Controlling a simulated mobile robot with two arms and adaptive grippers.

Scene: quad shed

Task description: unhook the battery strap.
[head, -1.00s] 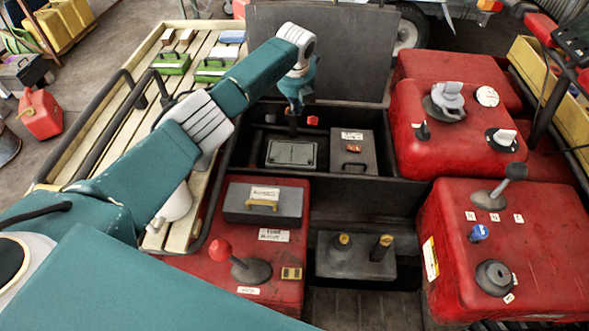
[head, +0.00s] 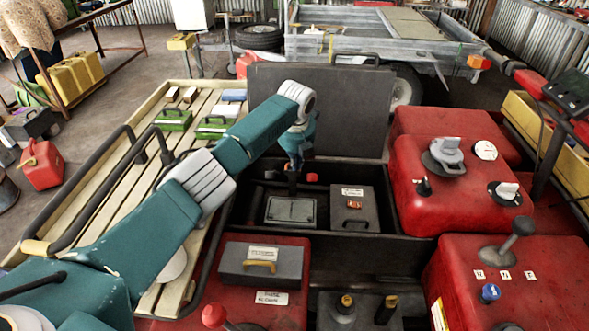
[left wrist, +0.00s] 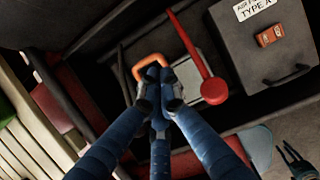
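My left gripper (head: 292,187) reaches down into the dark bay over the grey-topped battery (head: 291,211). In the left wrist view its fingers (left wrist: 159,92) converge beside an orange loop (left wrist: 150,61). I cannot tell whether the loop is between the fingertips or just behind them. A red bar with a round end (left wrist: 214,90) lies across the pale battery top (left wrist: 187,78), right of the fingers. I cannot tell which part is the strap. A small dark pronged shape (left wrist: 296,160) at the lower right may be my right gripper; its fingers are too small to judge.
A grey box (head: 352,209) with a label and orange clip stands right of the battery in the bay. A raised dark panel (head: 320,110) stands behind. Red bodywork with levers (head: 460,160) is at right, a slatted rack (head: 130,190) at left.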

